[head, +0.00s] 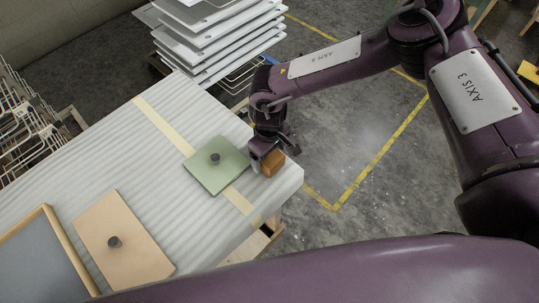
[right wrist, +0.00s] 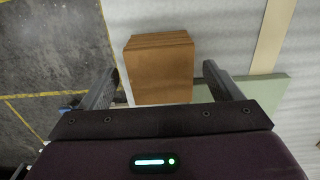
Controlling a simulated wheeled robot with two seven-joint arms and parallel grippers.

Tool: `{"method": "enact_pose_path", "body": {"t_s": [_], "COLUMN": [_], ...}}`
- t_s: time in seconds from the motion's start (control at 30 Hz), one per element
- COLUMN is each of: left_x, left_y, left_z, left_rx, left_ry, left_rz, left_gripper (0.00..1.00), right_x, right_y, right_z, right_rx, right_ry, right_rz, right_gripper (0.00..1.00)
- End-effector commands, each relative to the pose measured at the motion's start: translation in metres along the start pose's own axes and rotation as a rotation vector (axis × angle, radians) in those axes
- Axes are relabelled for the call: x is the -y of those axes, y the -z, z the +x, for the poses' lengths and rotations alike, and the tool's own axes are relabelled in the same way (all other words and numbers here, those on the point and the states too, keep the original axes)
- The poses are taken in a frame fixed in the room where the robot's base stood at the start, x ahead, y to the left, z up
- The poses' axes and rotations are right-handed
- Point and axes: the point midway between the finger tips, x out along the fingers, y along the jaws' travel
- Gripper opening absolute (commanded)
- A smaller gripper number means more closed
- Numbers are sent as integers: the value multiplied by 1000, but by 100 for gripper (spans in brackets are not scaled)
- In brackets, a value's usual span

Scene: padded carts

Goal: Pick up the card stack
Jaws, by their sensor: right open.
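The card stack (head: 272,163) is a small brown block on the padded cart top (head: 190,105), near its right corner. In the right wrist view the card stack (right wrist: 160,70) shows as a brown block with layered edges at its far side. My right gripper (head: 262,160) is right at the stack in the head view. In the right wrist view its two fingers (right wrist: 166,90) are spread wide, one on each side of the stack, with gaps between. The near edge of the stack is close to the gripper's palm. My left gripper is not in view.
A green board with a dark knob (head: 203,175) lies just left of the stack. A tan board with a knob (head: 128,247) and a wood-framed grey panel (head: 45,208) lie farther left. Stacked white panels (head: 215,40) stand behind the cart. Wire racks (head: 30,125) stand at left.

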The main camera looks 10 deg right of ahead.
Motion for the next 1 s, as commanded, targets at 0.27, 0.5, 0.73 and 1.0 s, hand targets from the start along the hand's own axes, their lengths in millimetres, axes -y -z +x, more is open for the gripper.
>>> {"method": "enact_pose_path", "body": {"t_s": [0.27, 0.5, 0.73, 1.0], "left_x": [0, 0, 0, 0], "left_y": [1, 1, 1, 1], "left_z": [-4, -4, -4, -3], "left_rx": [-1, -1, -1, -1], "left_ry": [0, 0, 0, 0], "left_rz": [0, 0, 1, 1], "left_gripper": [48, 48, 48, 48], "right_x": [0, 0, 0, 0], "right_y": [0, 0, 0, 0], "right_z": [13, 13, 13, 12], "right_rx": [-1, 0, 0, -1], "right_ry": [1, 1, 1, 1], "right_rz": [0, -1, -1, -1], "right_gripper": [85, 66, 36, 34]}}
